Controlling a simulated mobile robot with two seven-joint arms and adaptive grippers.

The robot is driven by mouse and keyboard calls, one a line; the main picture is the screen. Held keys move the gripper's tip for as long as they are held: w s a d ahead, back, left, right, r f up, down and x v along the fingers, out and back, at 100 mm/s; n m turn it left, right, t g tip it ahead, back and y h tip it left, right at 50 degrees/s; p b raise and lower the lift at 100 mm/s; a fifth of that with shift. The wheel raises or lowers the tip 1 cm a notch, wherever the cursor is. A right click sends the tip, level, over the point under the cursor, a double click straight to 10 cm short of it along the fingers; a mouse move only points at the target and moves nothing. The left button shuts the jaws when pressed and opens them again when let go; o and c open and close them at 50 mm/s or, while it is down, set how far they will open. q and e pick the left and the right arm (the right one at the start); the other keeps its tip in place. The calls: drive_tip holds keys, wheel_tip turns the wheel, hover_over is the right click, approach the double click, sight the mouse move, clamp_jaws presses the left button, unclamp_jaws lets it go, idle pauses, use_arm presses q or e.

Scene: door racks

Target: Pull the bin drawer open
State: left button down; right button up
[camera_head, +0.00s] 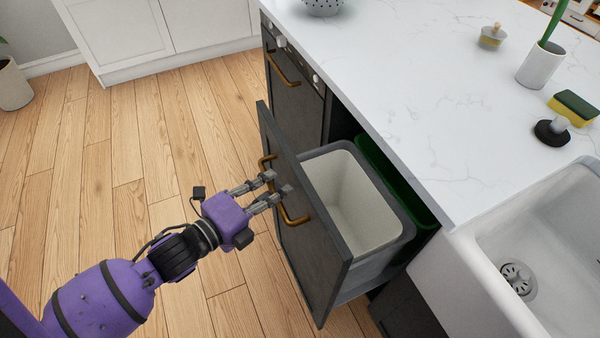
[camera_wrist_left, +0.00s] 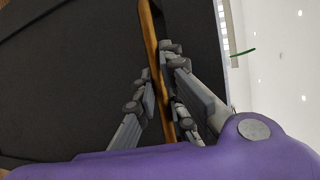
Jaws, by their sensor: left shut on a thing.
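The bin drawer (camera_head: 308,232) has a dark front and stands pulled well out from under the counter. Inside it, a white bin (camera_head: 352,200) shows in the head view, with a green bin (camera_head: 402,185) behind it, partly under the countertop. The drawer's brass handle (camera_head: 293,217) runs along the front. My left gripper (camera_head: 279,184) is at the middle of this handle, shut on it. In the left wrist view the handle (camera_wrist_left: 152,45) passes between the fingers (camera_wrist_left: 158,82). My right gripper is in neither view.
The white marble countertop (camera_head: 420,110) overhangs the drawer. A white sink (camera_head: 500,240) is at the right. A dark oven front (camera_head: 292,100) with a brass handle is beyond the drawer. The wooden floor (camera_head: 130,170) in front is clear.

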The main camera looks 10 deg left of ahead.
use_arm(q)
drive_tip(key=s+a+p, duration=0.2)
drive_tip(key=s+a, duration=0.7)
drive_tip(key=a, duration=0.3)
drive_tip(key=s+a+p, duration=0.1)
drive_tip(key=s+a, duration=0.8)
drive_tip(key=a, duration=0.3)
drive_tip(key=shift+a+p, duration=0.35)
drive_tip(key=shift+p, duration=0.05)
drive_tip(key=c, duration=2.1)
unclamp_jaws()
drive_tip(key=v, duration=1.2)
